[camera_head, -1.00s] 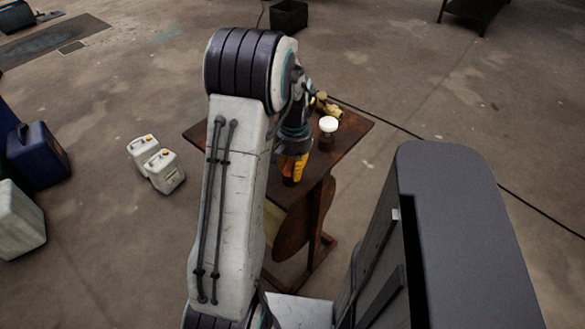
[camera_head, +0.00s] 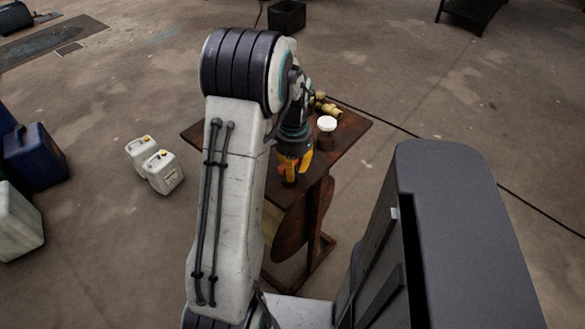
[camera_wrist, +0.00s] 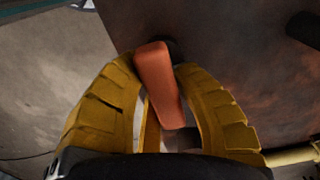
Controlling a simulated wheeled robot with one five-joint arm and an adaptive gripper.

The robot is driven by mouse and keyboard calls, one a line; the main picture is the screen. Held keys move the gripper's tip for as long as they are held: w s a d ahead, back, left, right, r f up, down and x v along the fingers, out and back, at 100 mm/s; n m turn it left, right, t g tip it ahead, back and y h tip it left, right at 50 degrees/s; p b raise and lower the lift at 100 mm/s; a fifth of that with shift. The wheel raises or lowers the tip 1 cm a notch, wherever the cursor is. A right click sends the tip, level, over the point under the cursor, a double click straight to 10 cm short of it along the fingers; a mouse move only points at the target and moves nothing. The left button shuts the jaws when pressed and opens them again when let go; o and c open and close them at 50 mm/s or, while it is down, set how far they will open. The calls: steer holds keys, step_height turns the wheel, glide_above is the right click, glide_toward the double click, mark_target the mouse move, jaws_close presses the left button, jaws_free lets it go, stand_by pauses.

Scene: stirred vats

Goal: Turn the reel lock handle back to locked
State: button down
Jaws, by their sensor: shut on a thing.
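The orange reel lock handle (camera_wrist: 160,88) shows in the wrist view as a short flat bar, slightly slanted, with a dark pivot at its upper end. My gripper's yellow fingers (camera_wrist: 158,72) stand on both sides of it and are shut on it. In the head view my gripper (camera_head: 294,164) is at the near side of a rusty brown table (camera_head: 347,140), below my wrist. The handle cannot be clearly told apart there. A round rusty reel disc (camera_head: 289,228) shows under the table, partly hidden by my arm.
A white-topped jar (camera_head: 327,124) and brass fittings (camera_head: 328,107) stand on the table close to my wrist. Two white canisters (camera_head: 162,172) stand on the floor at left, with a blue container (camera_head: 36,157) farther left. A dark cable (camera_head: 395,128) crosses the floor at right.

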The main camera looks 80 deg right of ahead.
steer(key=shift+s, duration=0.1)
steer(key=c, duration=0.9)
jaws_free()
steer(key=shift+o, duration=0.2)
step_height(320, 180, up, 12)
stand_by(0.7)
